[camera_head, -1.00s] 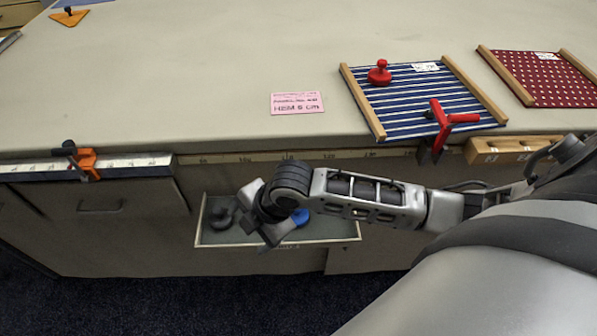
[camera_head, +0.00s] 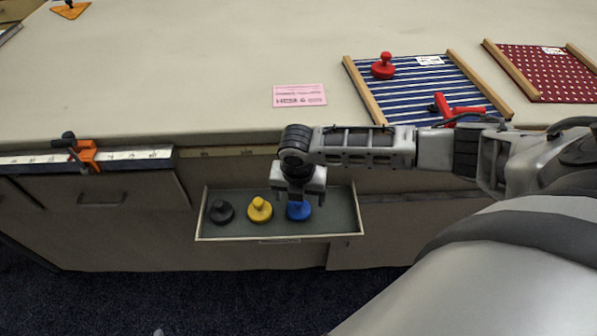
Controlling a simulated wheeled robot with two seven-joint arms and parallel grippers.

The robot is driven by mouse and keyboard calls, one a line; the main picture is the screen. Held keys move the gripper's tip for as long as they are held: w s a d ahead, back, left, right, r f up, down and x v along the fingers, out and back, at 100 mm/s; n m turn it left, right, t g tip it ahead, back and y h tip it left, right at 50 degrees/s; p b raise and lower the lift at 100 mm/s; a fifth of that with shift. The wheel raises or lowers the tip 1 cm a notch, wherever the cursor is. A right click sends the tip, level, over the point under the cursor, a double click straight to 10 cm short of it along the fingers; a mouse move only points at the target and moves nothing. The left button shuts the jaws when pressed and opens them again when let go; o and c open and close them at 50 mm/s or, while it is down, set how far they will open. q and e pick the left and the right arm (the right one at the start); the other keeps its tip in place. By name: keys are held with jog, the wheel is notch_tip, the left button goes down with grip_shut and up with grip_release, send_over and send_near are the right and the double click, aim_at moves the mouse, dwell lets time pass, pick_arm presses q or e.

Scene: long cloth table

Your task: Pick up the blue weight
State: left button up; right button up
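The blue weight (camera_head: 298,212) sits in the open drawer (camera_head: 340,226), at the right of a row of three weights. My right gripper (camera_head: 298,203) points down directly over the blue weight, its two fingers apart on either side of the weight's top. The weight's knob is hidden by the gripper, and I cannot tell whether the fingers touch it. My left gripper is not in view.
A yellow weight (camera_head: 259,210) and a black weight (camera_head: 221,211) stand left of the blue one in the drawer. On the table are a red weight (camera_head: 383,68) on a striped cloth (camera_head: 405,88) and a pink card (camera_head: 299,95). An orange clamp (camera_head: 86,155) grips the table's front edge.

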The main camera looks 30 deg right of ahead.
aim_at(298, 205)
jog(key=f, duration=0.5)
jog(key=shift+w+d+f, duration=0.2)
jog(key=shift+w+f, duration=0.15)
jog(key=shift+w, duration=0.05)
jog(key=shift+w, duration=0.1)
jog(key=c, duration=1.4)
